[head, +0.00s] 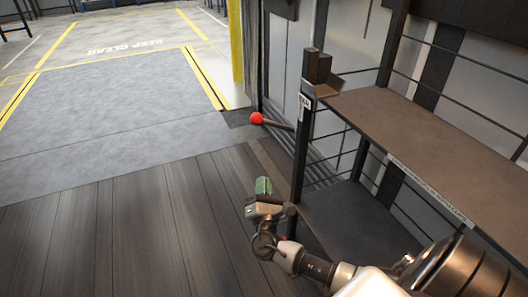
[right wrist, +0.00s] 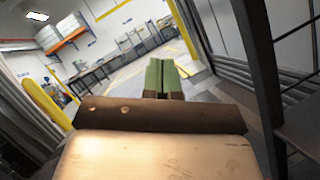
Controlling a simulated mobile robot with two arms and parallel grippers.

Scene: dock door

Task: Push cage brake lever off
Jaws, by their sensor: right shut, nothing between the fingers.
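The cage (head: 345,205) is a dark metal frame with shelves on the right of the head view. A lever with a red ball knob (head: 257,118) and a dark rod sticks out to the left of its near post, low down. My right gripper (head: 263,186), with green fingertips, is on the near side of the knob and apart from it. It is shut and empty. In the right wrist view the green fingers (right wrist: 164,78) are together, pointing toward the open floor; the red knob does not show there. My left gripper is not in view.
A cage post (right wrist: 258,75) stands close to the right of the gripper in the wrist view. A yellow post (head: 236,45) stands at the dock door edge. The wooden floor (head: 110,240) and grey plate (head: 120,110) to the left are clear.

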